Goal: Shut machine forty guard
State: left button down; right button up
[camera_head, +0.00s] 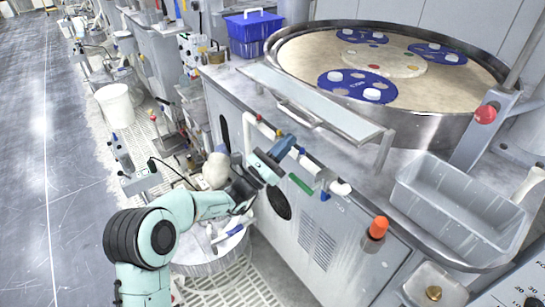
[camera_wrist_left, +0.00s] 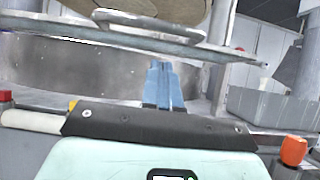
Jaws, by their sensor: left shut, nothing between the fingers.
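The guard (camera_head: 322,103) is a long, pale, see-through panel in front of the round polishing platen (camera_head: 400,85). It is folded out flat over the machine's front ledge, with a metal bar handle (camera_head: 297,112) along its near edge. No machine number is readable. My left gripper (camera_head: 284,146), with blue fingers, is shut and empty, below and in front of the handle and apart from it. In the left wrist view the shut fingers (camera_wrist_left: 164,82) point up toward the guard's edge (camera_wrist_left: 120,38), which crosses above them. My right gripper is out of view.
A grey plastic bin (camera_head: 455,210) stands on the ledge at right, near an orange-capped knob (camera_head: 378,228). A blue crate (camera_head: 252,32) sits at the back left. The floor at left is open.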

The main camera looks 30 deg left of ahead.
pick_arm(q)
jog(key=shift+w+r, duration=0.15)
jog(key=shift+r, duration=0.7)
jog(key=shift+w+r, duration=0.1)
jog(key=shift+r, duration=0.75)
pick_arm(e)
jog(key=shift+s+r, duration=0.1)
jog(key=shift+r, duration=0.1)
pick_arm(q)
jog(key=shift+r+p, duration=0.1)
jog(key=shift+p, duration=0.2)
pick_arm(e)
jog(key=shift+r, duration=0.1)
